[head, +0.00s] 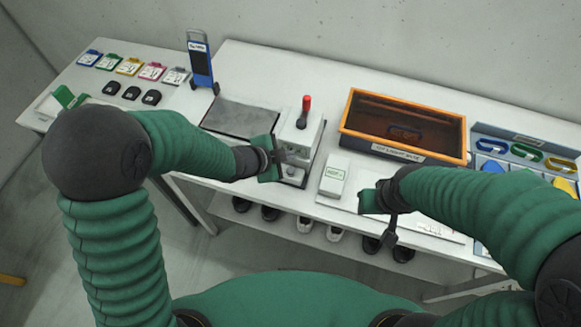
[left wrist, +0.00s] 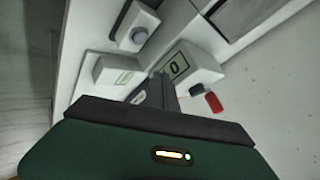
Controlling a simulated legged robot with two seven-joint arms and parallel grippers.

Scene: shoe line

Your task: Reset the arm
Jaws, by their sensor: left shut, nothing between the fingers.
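My left gripper (head: 276,160) is shut and empty, just in front of a white device (head: 296,135) with a red-topped lever (head: 305,108). In the left wrist view, its fingers (left wrist: 157,92) are closed together beside the white housing marked "0" (left wrist: 190,68); the lever's red end (left wrist: 214,102) shows to their right. Whether the fingers touch the device I cannot tell. My right gripper (head: 378,205) is over the table's front edge, right of a small white box (head: 334,180); its finger gap is not clear.
An orange-rimmed bin (head: 346,128) stands at the back. A dark mat (head: 240,118) lies left of the device. A blue phone-like stand (head: 200,62) and coloured cards (head: 130,66) are at the left; a rack of coloured loops (head: 524,151) is at the right. Shoes (head: 304,224) sit below.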

